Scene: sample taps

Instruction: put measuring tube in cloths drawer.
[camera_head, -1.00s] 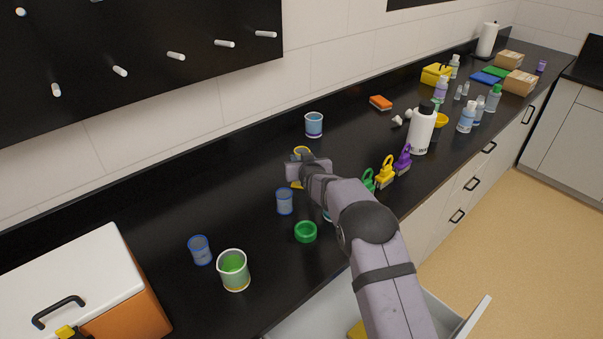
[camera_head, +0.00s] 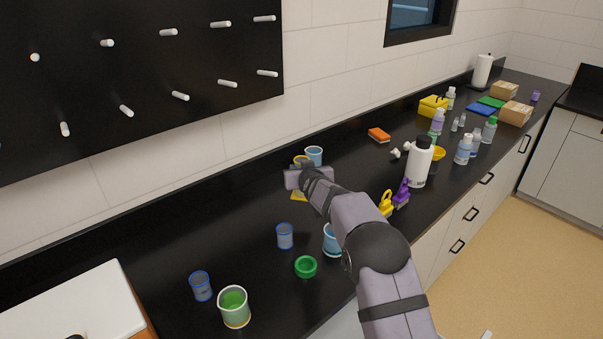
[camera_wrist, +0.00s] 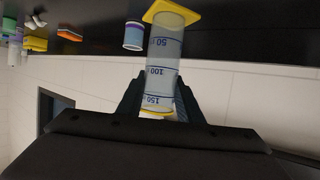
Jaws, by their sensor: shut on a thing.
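The measuring tube is a clear graduated cylinder with a yellow base and yellow rim; in the head view its base (camera_head: 299,196) shows below my gripper (camera_head: 304,178). In the wrist view my gripper (camera_wrist: 157,95) is shut on the tube (camera_wrist: 163,62) near its rim end, with the base at the picture's top. The tube looks upright and held above the counter. A pale edge (camera_head: 487,334) at the bottom of the head view may belong to the open drawer; its inside is out of view.
A blue-and-white cup (camera_head: 314,154) stands behind the tube. Blue beakers (camera_head: 285,236), a green-filled beaker (camera_head: 234,307) and a green ring-shaped dish (camera_head: 305,267) stand in front. A white bottle (camera_head: 418,161), clips and several bottles crowd the right. The counter's left middle is clear.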

